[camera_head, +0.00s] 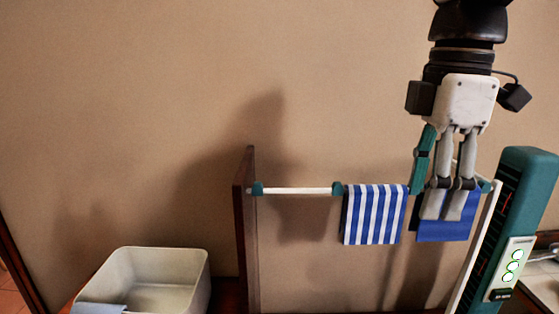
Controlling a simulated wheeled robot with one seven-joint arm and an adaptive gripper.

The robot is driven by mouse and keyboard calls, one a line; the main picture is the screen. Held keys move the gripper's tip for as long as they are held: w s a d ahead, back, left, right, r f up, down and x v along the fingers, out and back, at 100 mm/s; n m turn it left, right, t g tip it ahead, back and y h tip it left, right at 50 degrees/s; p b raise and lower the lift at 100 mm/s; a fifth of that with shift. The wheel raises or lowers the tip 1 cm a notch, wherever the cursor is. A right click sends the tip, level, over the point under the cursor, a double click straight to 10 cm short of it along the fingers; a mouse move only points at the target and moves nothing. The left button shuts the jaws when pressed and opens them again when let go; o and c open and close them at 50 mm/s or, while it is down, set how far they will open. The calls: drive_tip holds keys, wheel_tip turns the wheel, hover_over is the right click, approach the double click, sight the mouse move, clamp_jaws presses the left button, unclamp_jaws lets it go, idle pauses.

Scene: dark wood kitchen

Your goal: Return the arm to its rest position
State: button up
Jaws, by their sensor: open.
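My gripper (436,203) hangs down from the top right of the head view, its fingers pointing down in front of the rack's bar. The fingers are open, with a teal finger at left and pale grey fingers at right. A blue-and-white striped cloth (374,214) hangs over the bar just left of the fingers. A plain blue cloth (455,228) hangs behind the grey fingers, which hide part of it. I cannot tell whether the fingers touch the blue cloth.
The drying rack has a white bar (298,191), a dark wood left post (246,235) and a white right post (478,250). A teal device (520,205) with lit green buttons stands close at right. A pale basin (193,283) sits lower left. The wall (180,90) above is bare.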

drive_tip(key=s+f+m+t, duration=0.4)
drive_tip(key=s+f+m, duration=0.6)
drive_tip(key=f+m, duration=0.3)
drive_tip(key=m, duration=0.3)
drive_tip(key=shift+s+m, duration=0.2)
drive_tip(key=shift+m, duration=0.1)
drive_tip(key=shift+f, duration=0.1)
idle(0.5)
